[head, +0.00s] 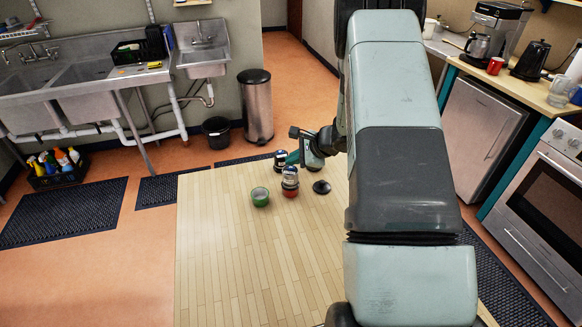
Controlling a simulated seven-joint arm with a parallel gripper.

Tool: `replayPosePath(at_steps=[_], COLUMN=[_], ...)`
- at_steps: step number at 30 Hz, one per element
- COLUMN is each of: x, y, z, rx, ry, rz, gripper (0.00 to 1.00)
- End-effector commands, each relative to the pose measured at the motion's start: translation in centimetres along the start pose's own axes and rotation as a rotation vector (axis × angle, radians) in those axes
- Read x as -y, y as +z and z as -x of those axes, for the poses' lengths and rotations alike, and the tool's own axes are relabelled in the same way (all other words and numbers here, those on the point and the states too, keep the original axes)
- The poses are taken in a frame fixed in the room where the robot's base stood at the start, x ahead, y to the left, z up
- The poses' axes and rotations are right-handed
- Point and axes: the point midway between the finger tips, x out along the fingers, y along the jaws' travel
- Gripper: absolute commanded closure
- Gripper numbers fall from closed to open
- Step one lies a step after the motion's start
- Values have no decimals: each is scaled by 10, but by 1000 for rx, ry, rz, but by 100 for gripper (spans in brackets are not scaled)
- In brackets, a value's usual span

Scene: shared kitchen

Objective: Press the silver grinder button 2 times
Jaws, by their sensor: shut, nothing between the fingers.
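A small dark-and-silver grinder-like item (290,184) with a reddish lower part stands on the wooden table. A second dark item with a pale band (280,156) stands just behind it. Which one is the silver grinder, and where its button is, I cannot tell at this size. My gripper (292,159) is shut and empty, reaching in from the right. Its tips are close to both items, just above and behind the front one in the picture. Whether they touch either one is unclear.
A green bowl-like container (260,198) stands left of the items, and a black round disc (321,187) lies to their right. The wooden table (240,260) is bare in front. A metal bin (257,110) stands on the floor beyond.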

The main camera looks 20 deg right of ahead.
Motion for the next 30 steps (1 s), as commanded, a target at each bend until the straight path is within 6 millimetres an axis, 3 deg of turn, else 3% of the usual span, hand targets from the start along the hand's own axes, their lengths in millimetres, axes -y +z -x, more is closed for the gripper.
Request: replayPosePath(at_steps=[30], x=[-4], y=[-4], z=[-6], rx=[-1], ry=[-1], rz=[1], gripper=[100])
